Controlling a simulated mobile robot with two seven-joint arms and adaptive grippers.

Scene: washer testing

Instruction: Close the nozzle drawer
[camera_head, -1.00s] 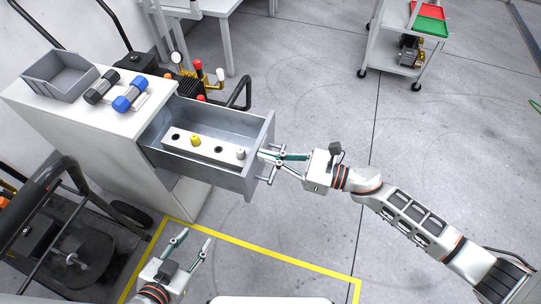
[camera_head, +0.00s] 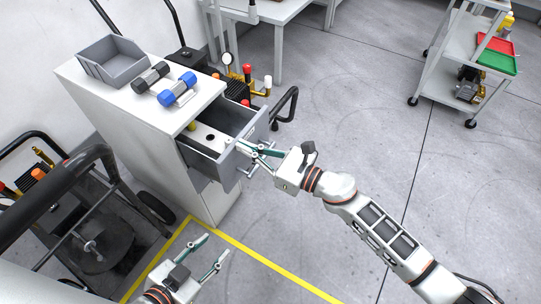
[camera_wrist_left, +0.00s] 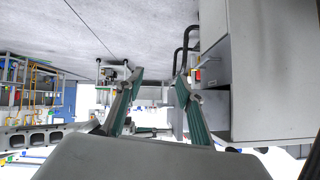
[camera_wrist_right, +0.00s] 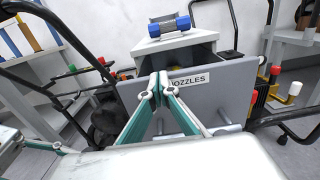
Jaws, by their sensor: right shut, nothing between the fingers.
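The grey nozzle drawer (camera_head: 217,168) is partly out of the white cabinet (camera_head: 146,140) in the head view. Inside it, a white holder shows a yellow nozzle (camera_head: 191,127) near the cabinet. In the right wrist view, the drawer front (camera_wrist_right: 232,85) fills the middle, with a "NOZZLES" label (camera_wrist_right: 189,80). My right gripper (camera_head: 256,150) is shut and empty, its fingertips at the drawer front, by the handle (camera_head: 252,168). Whether they touch it is unclear. My left gripper (camera_head: 214,254) is open and empty, low beside the cabinet and apart from the drawer.
On the cabinet top are a grey bin (camera_head: 113,60) and a black and a blue cylinder (camera_head: 177,90). A black cart handle (camera_head: 286,105) stands behind the drawer. A cart with red and green trays (camera_head: 497,62) stands far right. The floor between is clear.

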